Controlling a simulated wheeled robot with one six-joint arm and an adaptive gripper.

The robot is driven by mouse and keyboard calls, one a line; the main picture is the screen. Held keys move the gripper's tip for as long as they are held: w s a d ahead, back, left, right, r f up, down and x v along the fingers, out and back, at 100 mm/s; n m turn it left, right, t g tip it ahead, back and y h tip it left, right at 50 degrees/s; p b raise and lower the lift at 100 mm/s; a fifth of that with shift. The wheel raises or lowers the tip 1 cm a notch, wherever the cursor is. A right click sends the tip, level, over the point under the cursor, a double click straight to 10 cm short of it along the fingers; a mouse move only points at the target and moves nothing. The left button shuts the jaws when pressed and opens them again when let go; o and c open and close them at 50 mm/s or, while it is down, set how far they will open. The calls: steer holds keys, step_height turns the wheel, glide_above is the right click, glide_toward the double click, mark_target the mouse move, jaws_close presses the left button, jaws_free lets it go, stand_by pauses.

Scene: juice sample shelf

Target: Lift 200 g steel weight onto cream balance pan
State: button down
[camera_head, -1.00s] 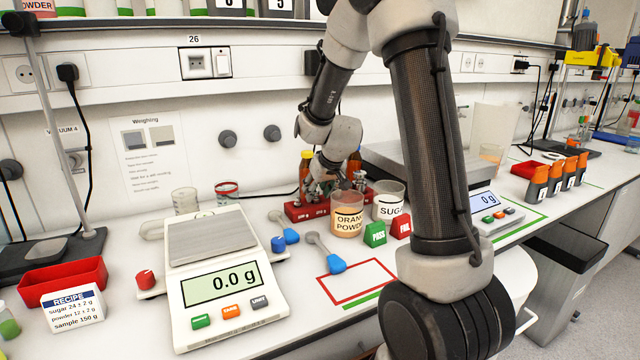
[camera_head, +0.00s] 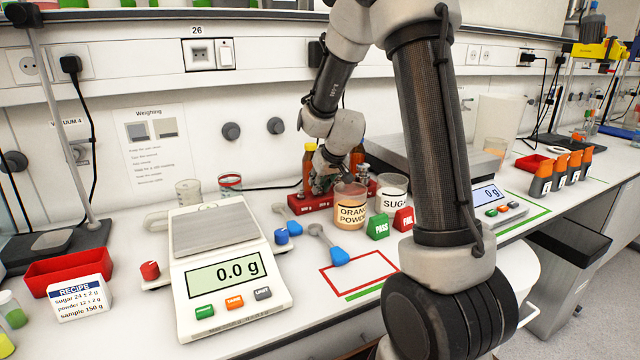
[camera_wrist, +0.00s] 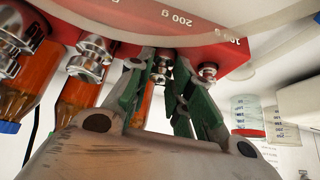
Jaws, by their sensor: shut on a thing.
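The cream balance (camera_head: 236,299) stands at the left of the bench. Its square pan (camera_head: 215,229) is bare and its display reads 0.0 g. The red weight block (camera_head: 298,206) stands at the back of the bench, behind the orange powder cup. In the wrist view its face (camera_wrist: 205,42) carries a 200 g mark. My gripper (camera_head: 322,183) is at this block; its green fingers (camera_wrist: 162,75) are shut on a small shiny steel weight (camera_wrist: 162,66). The fingers hide part of the weight. I cannot tell whether it is clear of the block.
The orange powder cup (camera_head: 350,208) and sugar cup (camera_head: 391,196) stand close in front of the block. Several bottles (camera_wrist: 75,101) are beside my gripper. The red-outlined area (camera_head: 358,274) is empty.

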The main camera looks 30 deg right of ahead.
steer(key=shift+r, duration=0.7)
stand_by(0.4)
steer(key=shift+r, duration=1)
steer(key=shift+d, duration=0.1)
